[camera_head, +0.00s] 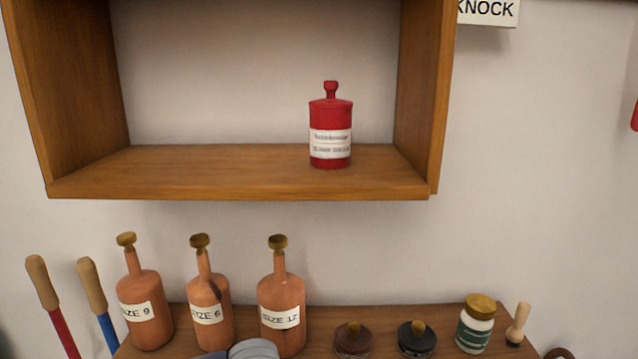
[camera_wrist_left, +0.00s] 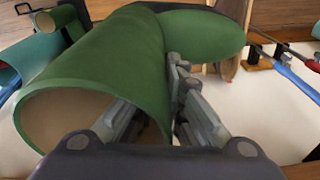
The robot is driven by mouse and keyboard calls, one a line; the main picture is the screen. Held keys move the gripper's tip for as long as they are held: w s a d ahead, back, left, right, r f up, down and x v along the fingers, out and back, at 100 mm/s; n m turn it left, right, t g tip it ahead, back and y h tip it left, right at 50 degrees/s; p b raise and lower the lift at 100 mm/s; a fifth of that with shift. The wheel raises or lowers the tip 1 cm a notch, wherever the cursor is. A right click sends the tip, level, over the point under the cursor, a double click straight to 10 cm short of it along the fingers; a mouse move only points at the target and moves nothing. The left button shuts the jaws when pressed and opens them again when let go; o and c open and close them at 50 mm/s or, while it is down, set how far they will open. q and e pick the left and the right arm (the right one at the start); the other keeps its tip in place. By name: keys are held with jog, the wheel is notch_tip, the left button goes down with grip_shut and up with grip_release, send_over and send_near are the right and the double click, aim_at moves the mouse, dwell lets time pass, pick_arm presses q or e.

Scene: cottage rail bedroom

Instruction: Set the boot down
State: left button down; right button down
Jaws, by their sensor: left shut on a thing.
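A green boot (camera_wrist_left: 110,55) fills much of the left wrist view. It lies tilted, with its open top toward the camera at the lower left and its foot part at the upper right. My left gripper (camera_wrist_left: 160,115) is shut on the boot's wall near the opening, one finger inside the shaft and the other outside. The boot is not seen in the head view, where only a grey part of my arm (camera_head: 250,349) shows at the bottom edge. Whether the boot touches a surface I cannot tell. My right gripper is in neither view.
A wooden shelf (camera_head: 240,188) holds a red canister (camera_head: 331,125). Below, several wooden bottle-shaped forms with size labels, two dark round tins, a green jar (camera_head: 475,325) and a brush (camera_head: 517,325) stand on a ledge. Red and blue handled tools (camera_wrist_left: 285,70) lie right of the boot.

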pick_arm(q)
jog(key=s+a+r+n, duration=0.2)
jog(key=s+a+r, duration=0.1)
jog(key=a+r, duration=0.7)
notch_tip(320, 180, up, 5)
jog(key=shift+a+f, duration=0.1)
jog(key=shift+a, duration=0.25)
jog(key=shift+d+f, duration=0.1)
jog(key=shift+w, duration=0.1)
